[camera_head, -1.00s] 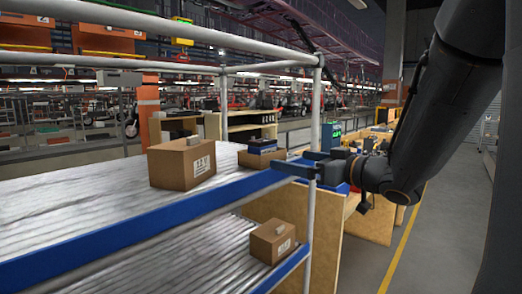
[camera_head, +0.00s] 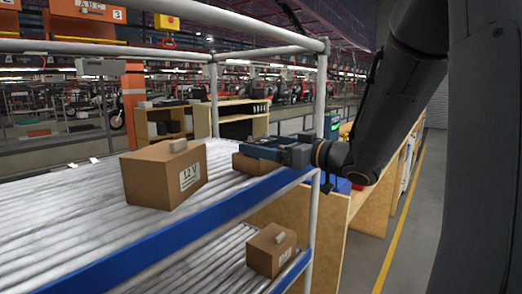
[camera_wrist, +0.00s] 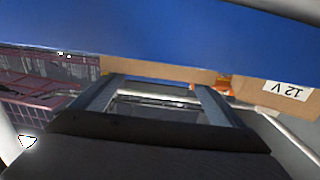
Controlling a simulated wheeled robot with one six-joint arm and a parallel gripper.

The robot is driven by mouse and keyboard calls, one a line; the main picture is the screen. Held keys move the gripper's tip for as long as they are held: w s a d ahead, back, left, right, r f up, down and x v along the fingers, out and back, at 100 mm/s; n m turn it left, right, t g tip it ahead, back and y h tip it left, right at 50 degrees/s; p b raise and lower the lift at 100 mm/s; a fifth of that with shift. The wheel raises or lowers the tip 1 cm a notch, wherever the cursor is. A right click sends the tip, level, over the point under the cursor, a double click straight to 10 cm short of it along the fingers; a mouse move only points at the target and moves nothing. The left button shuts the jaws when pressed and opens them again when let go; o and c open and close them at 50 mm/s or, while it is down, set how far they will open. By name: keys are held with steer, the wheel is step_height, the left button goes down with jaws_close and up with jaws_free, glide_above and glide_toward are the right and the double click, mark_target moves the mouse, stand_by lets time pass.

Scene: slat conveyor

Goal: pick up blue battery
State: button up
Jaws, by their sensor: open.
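A small open cardboard box (camera_head: 244,163) sits at the right end of the conveyor's upper level, in the head view. The dark blue battery (camera_head: 264,141) is on this box, largely covered by my gripper and hard to tell from its dark fingers. My gripper (camera_head: 258,149) reaches in from the right over the blue rail, at the box. In the wrist view, which appears upside down, my two fingers (camera_wrist: 160,92) are spread apart. I see no battery clearly between them. Contact with the battery cannot be told.
A larger cardboard box (camera_head: 150,178) marked 12 V stands left on the upper rollers. Another box (camera_head: 268,250) is on the lower level. The blue rail (camera_head: 225,208) and a white post (camera_head: 321,110) are close to my arm. A wooden bench stands behind to the right.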

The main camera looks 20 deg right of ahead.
steer(key=shift+f+p+x, duration=0.15)
steer(key=shift+p+x, duration=0.4)
steer(key=shift+x, duration=0.95)
steer(key=shift+f+p+x, duration=0.1)
steer(key=shift+p+x, duration=0.4)
steer(key=shift+x, duration=0.95)
steer(key=shift+w+d, duration=0.1)
steer(key=shift+d, duration=0.1)
steer(key=c, duration=1.3)
